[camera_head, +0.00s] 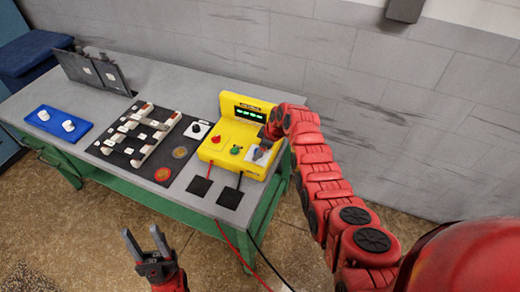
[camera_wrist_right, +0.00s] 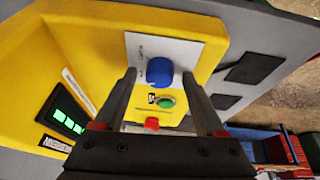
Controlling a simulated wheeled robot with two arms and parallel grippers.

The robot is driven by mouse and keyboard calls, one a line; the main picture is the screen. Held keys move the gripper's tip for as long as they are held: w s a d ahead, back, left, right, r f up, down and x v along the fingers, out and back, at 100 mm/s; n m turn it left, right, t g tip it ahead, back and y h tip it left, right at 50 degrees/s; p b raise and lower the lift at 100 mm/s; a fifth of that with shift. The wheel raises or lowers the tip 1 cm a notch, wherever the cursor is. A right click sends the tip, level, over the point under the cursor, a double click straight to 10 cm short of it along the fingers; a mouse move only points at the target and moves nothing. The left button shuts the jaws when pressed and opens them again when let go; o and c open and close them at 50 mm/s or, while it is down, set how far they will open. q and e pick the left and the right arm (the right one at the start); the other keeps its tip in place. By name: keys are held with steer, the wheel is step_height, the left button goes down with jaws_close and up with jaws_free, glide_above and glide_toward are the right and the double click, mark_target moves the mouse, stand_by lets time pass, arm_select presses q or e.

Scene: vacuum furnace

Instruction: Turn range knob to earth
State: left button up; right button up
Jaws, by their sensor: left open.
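The yellow meter (camera_head: 226,153) stands on the grey bench with a lit green display. In the right wrist view, a blue knob (camera_wrist_right: 160,71) sits on a white label plate (camera_wrist_right: 188,52) on the yellow panel. I take it to be the range knob; its lettering is too small to read. My right gripper (camera_wrist_right: 159,76) is open, its fingers on either side of the blue knob with visible gaps; contact cannot be seen. In the head view, my right arm's end partly hides that corner of the panel. My left gripper (camera_head: 141,234) is open and empty, in front of the bench.
A green post (camera_wrist_right: 165,102) and a red one (camera_wrist_right: 152,123) are close to the knob. Black pads (camera_head: 230,198) and red and black leads lie at the bench's front edge. A dark board with white parts (camera_head: 138,138) and a blue tray (camera_head: 60,138) are further left.

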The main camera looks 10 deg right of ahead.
jaws_close()
